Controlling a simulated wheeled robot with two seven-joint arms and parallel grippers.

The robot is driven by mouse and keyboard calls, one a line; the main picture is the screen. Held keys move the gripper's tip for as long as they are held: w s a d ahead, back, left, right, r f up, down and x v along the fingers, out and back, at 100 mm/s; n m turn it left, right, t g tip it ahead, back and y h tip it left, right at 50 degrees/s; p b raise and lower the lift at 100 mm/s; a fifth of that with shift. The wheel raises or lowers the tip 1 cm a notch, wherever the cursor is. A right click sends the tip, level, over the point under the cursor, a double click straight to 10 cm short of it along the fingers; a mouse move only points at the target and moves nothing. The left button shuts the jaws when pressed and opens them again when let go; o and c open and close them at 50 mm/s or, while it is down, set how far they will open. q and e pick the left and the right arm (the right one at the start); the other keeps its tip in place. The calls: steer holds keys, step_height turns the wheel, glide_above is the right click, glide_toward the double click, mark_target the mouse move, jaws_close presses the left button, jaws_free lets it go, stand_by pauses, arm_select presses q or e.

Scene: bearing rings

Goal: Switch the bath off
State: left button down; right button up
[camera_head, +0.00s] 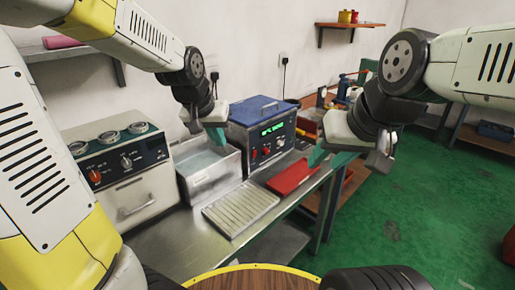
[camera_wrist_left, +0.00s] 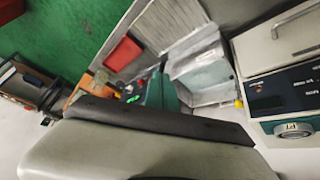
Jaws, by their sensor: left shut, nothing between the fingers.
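The blue-lidded bath unit (camera_head: 262,127) stands on the steel bench, with a lit green display (camera_head: 272,129) and red and black knobs (camera_head: 262,152) on its front. An open steel tank (camera_head: 208,168) holding clear liquid sits at its left. My left gripper (camera_head: 217,136) is shut and empty, above the tank's back right part and left of the blue unit, apart from the knobs as far as I can see. In the left wrist view the green display (camera_wrist_left: 133,98) shows small, partly hidden by my wrist. My right gripper (camera_head: 318,157) hangs at the right, its finger gap unclear.
A cream heater (camera_head: 128,170) with ring-topped positions, knobs and a handle stands at the left. A slatted drain tray (camera_head: 240,207) and a red tray (camera_head: 292,177) lie in front. Green floor is open at the right.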

arm_select(q)
steer(key=w+d+f+m+t+y, duration=0.2)
steer(key=w+d+f+m, duration=0.3)
steer(key=w+d+f, duration=0.8)
steer(key=w+d, duration=0.1)
steer(key=w, duration=0.3)
steer(key=shift+w+d+f+m+y, duration=0.2)
steer(key=shift+d+f+m+y, duration=0.1)
steer(key=shift+y, duration=0.1)
glide_toward(255, 154)
steer(key=x, duration=0.6)
steer(key=shift+d+f, duration=0.2)
steer(key=shift+d, duration=0.3)
steer(key=shift+s, duration=0.1)
